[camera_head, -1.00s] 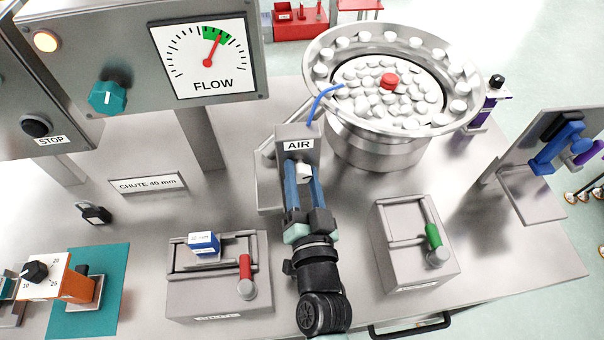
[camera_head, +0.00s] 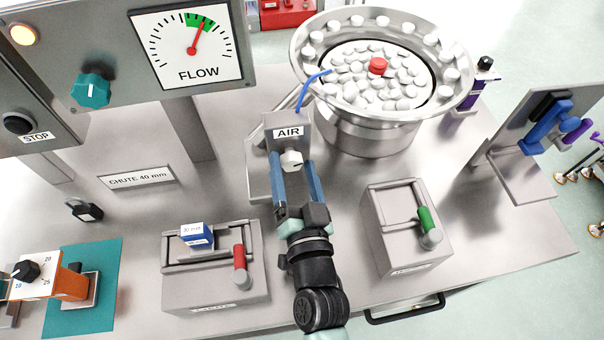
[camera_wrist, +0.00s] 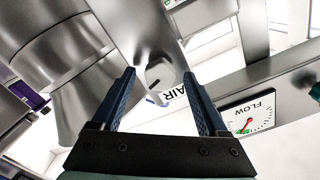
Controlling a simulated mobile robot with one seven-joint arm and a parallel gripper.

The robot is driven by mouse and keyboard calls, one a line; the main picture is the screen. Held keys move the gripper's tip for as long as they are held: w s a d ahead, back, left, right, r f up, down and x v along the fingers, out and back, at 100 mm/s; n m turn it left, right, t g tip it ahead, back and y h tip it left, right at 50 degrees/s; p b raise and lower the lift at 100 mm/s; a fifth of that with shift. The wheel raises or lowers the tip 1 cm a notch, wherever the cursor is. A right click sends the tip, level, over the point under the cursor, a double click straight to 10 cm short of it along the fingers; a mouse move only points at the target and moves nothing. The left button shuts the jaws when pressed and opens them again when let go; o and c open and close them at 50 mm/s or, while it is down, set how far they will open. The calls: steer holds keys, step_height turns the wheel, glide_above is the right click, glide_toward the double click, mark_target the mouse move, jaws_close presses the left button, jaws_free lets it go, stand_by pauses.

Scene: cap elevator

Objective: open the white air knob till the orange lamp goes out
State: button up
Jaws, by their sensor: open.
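The white air knob (camera_head: 291,160) sits on the front of the grey post labelled AIR (camera_head: 288,132). It also shows in the wrist view (camera_wrist: 160,73), with a dark slot mark on its face. My gripper (camera_head: 292,168) is open, its two blue fingers pointing at the knob, one on each side. In the wrist view my gripper (camera_wrist: 158,84) has clear gaps between both fingers and the knob. The orange lamp (camera_head: 22,34) at the top left looks lit, with a pale centre.
The FLOW gauge (camera_head: 188,48) has its red needle in the green band. The bowl of white caps (camera_head: 382,75) stands behind and right of the post. A red-handled fixture (camera_head: 215,290) and a green-handled fixture (camera_head: 405,225) flank my arm.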

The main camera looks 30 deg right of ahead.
steer(key=b+v, duration=0.2)
steer(key=v, duration=1)
steer(key=shift+b, duration=0.4)
steer(key=w+a+r+n+t+y, duration=0.25)
steer(key=w+r, duration=0.35)
steer(key=r, duration=0.5)
steer(key=w+a+r+n+t+y, duration=0.1)
steer(key=w+a+r+n+t, duration=0.4)
steer(key=r, duration=0.6)
steer(key=s+a+r+n+t, duration=0.1)
steer(key=s+r, duration=0.1)
steer(key=r, duration=1.1)
steer(key=s+a+r+n+t+y, duration=0.1)
steer(key=s+a+r, duration=0.1)
steer(key=r, duration=1.2)
steer(key=shift+a+r+p, duration=0.2)
steer(key=shift+r+p, duration=0.05)
steer(key=shift+p, duration=0.15)
steer(key=shift+s+t+y, duration=0.1)
steer(key=shift+t+y, duration=0.15)
